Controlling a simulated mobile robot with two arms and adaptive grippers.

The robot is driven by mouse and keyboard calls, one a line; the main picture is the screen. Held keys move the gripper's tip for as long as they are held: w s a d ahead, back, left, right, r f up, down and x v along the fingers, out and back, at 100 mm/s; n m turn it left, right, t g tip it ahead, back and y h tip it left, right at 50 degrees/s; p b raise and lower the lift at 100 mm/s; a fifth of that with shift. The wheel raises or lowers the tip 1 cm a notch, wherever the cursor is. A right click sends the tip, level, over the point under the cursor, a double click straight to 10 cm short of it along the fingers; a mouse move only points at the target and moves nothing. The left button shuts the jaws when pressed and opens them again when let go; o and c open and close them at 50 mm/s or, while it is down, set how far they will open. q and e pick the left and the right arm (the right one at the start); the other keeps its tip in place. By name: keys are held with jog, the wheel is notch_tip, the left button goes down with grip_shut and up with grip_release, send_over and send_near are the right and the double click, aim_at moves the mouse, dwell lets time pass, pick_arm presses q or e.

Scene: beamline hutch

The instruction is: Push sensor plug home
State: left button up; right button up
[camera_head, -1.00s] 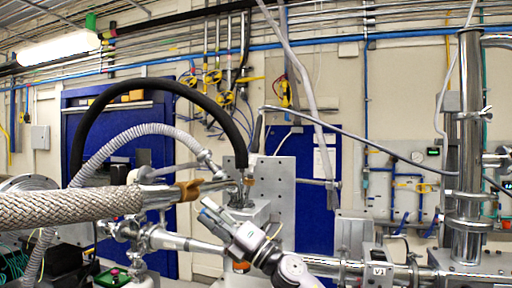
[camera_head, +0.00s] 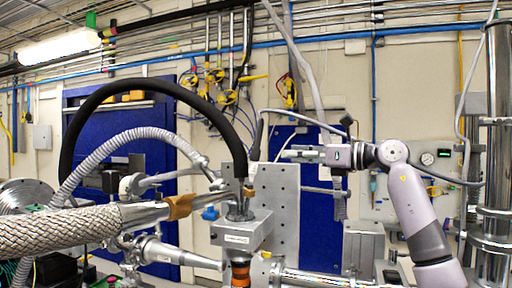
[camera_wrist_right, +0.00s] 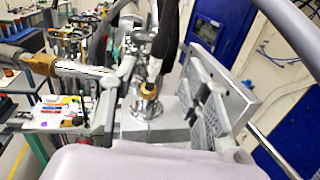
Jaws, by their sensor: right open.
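A small blue plug-like piece (camera_head: 210,213) sits at the left side of the grey block (camera_head: 240,232); I cannot tell how deep it is seated. My right gripper (camera_head: 286,153) is open, above and right of the block, level with the plate's top edge, pointing left. Nothing shows between its fingers. My left gripper is not in view.
A braided hose (camera_head: 60,229) comes in from the left toward the block. A thick black hose (camera_head: 160,85) arches over and down to the block's top fitting. The wrist view shows the brass collar (camera_wrist_right: 153,68) and steel flange (camera_wrist_right: 147,106). Steel pipes stand at right.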

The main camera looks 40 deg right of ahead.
aim_at(257, 150)
jog(key=p+x, duration=0.4)
jog(key=x, duration=0.7)
jog(key=shift+w+a+p, duration=0.1)
jog(key=shift+w+p, duration=0.25)
jog(key=shift+p, duration=0.05)
jog(key=shift+w, duration=0.1)
jog(key=shift+f, duration=0.1)
jog(key=shift+c, duration=0.2)
